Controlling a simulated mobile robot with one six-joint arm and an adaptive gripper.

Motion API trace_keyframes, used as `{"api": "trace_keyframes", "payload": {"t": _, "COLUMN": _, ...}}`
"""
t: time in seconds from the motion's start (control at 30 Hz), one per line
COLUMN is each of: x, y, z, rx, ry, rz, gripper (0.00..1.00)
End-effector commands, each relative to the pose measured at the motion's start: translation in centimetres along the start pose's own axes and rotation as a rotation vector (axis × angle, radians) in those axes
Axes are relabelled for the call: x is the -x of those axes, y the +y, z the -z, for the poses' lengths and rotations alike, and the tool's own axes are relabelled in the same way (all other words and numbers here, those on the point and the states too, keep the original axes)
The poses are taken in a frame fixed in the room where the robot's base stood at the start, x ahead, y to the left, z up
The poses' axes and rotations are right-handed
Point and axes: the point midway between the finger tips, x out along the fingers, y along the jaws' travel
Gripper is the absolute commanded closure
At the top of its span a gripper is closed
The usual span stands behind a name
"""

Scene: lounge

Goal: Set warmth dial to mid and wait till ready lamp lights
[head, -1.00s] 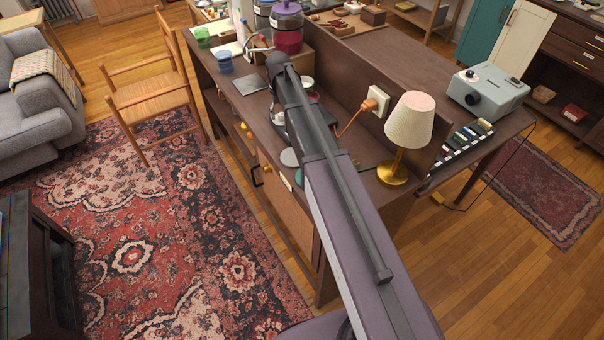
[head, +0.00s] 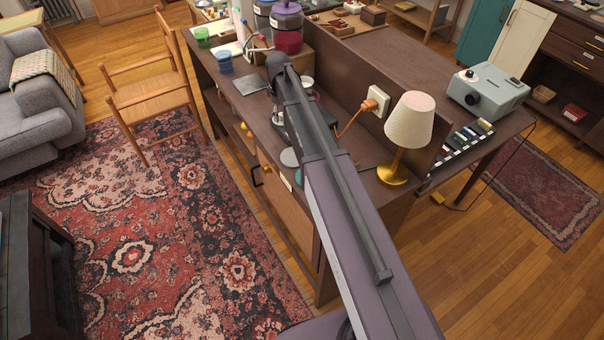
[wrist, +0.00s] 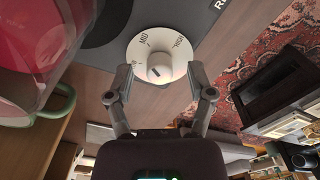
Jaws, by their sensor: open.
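The warmth dial, a round white plate with a knob (wrist: 158,72), is in the upper middle of the wrist view. Printed marks, one reading MID, run along its rim. The knob bears a short dark mark; which label it points at is too small to tell. My gripper (wrist: 160,88) is open, one finger on each side of the dial, with a visible gap to the knob. The dial sits by a dark grey panel (wrist: 190,14) with a partly cut-off letter R. I cannot make out a ready lamp. In the head view my arm hides the dial.
A red see-through vessel (wrist: 30,35) and a green handle (wrist: 58,108) are close on the left in the wrist view.

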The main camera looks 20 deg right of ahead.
Motion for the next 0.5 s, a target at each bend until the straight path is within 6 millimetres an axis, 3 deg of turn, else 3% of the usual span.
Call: {"api": "trace_keyframes", "payload": {"t": 0.5, "x": 0.00, "y": -0.02, "z": 0.01, "rx": 0.341, "ry": 0.000, "rz": 0.000, "gripper": 0.31}}
